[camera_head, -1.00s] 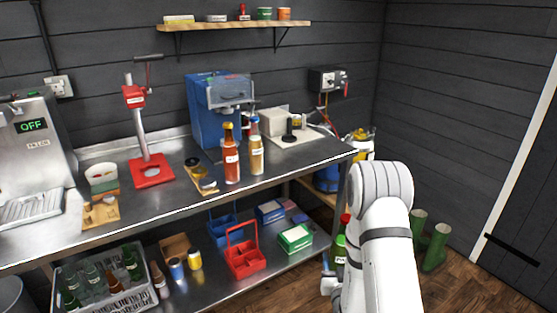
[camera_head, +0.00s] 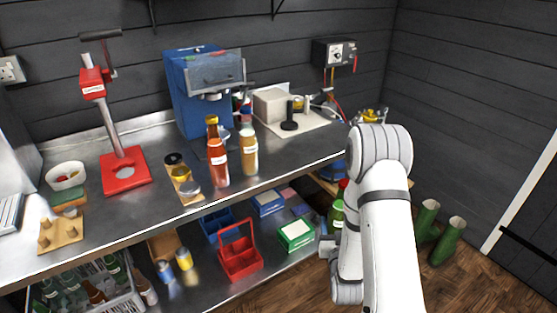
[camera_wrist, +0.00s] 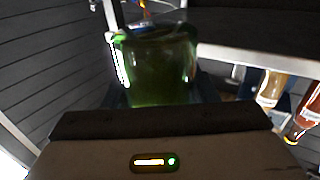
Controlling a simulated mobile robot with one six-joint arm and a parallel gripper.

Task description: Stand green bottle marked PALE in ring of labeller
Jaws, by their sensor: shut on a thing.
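The green bottle (camera_head: 337,217) with a red cap shows low beside my white arm in the head view, partly covered by it. My gripper (camera_head: 329,246) is shut on this bottle, in front of the bench's right end. In the wrist view the green bottle (camera_wrist: 160,72) fills the upper middle, blurred; its marking cannot be read. A blue machine (camera_head: 188,98) with a clear guard stands at the back of the bench, apart from my gripper. It may be the labeller, but I cannot tell; no ring can be made out clearly.
A red bottle (camera_head: 217,158) and an amber bottle (camera_head: 249,157) stand in front of the blue machine. A red lever press (camera_head: 125,172) is to their left. The lower shelf holds a red carrier (camera_head: 239,258) and a green box (camera_head: 296,235). Green boots (camera_head: 447,240) stand on the floor at right.

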